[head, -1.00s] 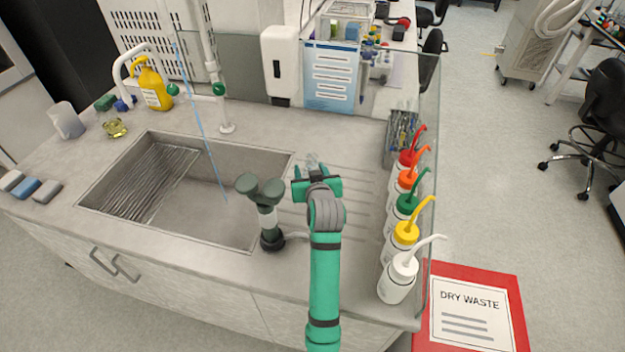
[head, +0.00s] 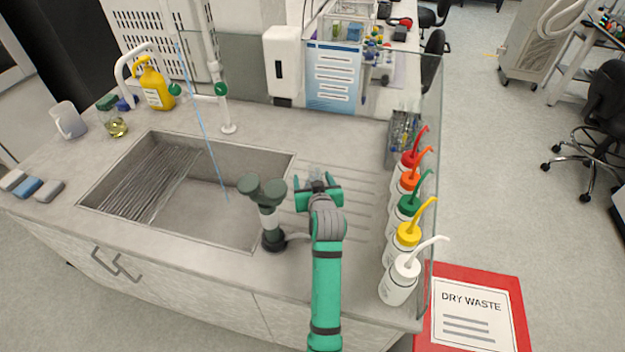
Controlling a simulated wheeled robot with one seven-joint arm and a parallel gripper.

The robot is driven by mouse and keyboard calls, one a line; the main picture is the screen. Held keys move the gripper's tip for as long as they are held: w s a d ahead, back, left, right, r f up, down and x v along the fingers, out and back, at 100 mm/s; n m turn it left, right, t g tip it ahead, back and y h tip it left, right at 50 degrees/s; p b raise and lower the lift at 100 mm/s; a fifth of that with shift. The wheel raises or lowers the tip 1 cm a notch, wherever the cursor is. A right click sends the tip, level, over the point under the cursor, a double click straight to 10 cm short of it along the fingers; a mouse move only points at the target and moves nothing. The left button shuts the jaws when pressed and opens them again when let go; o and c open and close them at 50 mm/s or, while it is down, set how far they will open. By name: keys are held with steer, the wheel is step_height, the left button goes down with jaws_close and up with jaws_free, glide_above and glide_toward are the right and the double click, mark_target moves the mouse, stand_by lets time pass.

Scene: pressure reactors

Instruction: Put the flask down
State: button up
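My gripper (head: 317,185) is over the ribbed draining area of the counter, to the right of the sink. A small clear glass flask (head: 316,170) shows faintly between and just beyond its green fingers. The fingers sit on either side of the glass, and the glass has moved along with them. The flask's lower part is hidden by the gripper, so I cannot tell whether its base touches the counter. Another small glass vessel with yellowish liquid (head: 117,128) stands at the far left of the counter.
The sink (head: 205,205) lies left of the gripper, with a dark green-and-white fixture (head: 268,215) close by. Several wash bottles (head: 402,275) line the right edge beside a clear panel. The ribbed draining area (head: 355,205) has free room around the gripper.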

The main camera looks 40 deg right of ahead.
steer(key=shift+r, duration=0.1)
steer(key=v, duration=1.2)
steer(key=shift+s, duration=0.1)
